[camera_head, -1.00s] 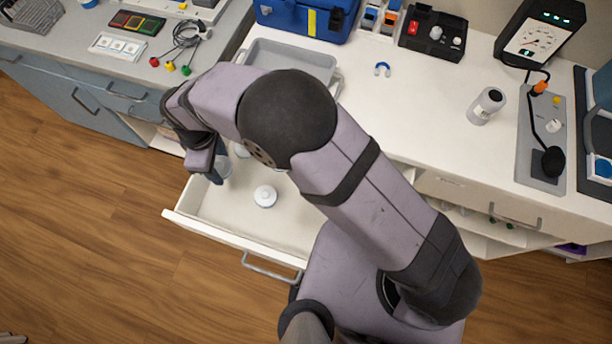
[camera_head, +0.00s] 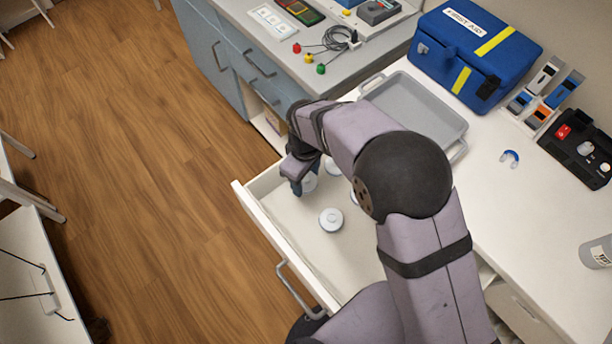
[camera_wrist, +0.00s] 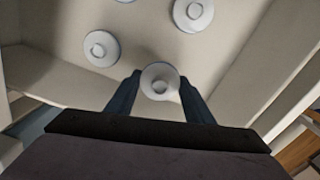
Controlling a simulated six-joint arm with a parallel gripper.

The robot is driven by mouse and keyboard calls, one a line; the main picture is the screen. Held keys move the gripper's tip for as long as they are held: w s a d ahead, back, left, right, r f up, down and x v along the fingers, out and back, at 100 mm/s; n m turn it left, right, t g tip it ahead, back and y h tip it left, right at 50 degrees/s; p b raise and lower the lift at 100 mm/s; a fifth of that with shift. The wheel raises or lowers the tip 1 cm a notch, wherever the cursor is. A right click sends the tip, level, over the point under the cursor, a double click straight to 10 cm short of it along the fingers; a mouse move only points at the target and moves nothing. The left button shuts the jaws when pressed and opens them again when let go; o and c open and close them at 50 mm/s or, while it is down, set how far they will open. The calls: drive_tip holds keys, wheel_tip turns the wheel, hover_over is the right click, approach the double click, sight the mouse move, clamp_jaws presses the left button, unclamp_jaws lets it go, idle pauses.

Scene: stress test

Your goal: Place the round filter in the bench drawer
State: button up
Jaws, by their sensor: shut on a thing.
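The bench drawer (camera_head: 355,250) is pulled open below the white bench top. My gripper (camera_head: 297,190) is over the drawer, pointing down into its far-left part. In the wrist view its two dark fingers (camera_wrist: 157,92) are shut on a round white filter (camera_wrist: 160,80) with a raised centre. I cannot tell whether this filter touches the drawer floor. Similar round pieces lie in the drawer ahead of the fingers: one at left (camera_wrist: 101,48), one at upper right (camera_wrist: 193,14) and one cut off by the top edge. Another view of a loose piece (camera_head: 331,220) is in the head view.
The drawer's walls (camera_wrist: 45,77) stand around the gripper. A grey tray (camera_head: 425,105) and a blue first-aid case (camera_head: 475,50) are on the bench beyond. A blue-grey cabinet (camera_head: 225,60) stands at upper left. Open wooden floor lies left of the drawer.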

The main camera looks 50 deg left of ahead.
sight(305, 185)
drive_tip(key=shift+f+b, duration=1.4)
drive_tip(key=shift+f, duration=0.4)
drive_tip(key=shift+f, duration=0.1)
drive_tip(key=shift+f, duration=0.1)
drive_tip(key=o, duration=1)
wheel_tip(305, 185, up, 12)
drive_tip(key=p, duration=0.9)
drive_tip(key=shift+r, duration=0.2)
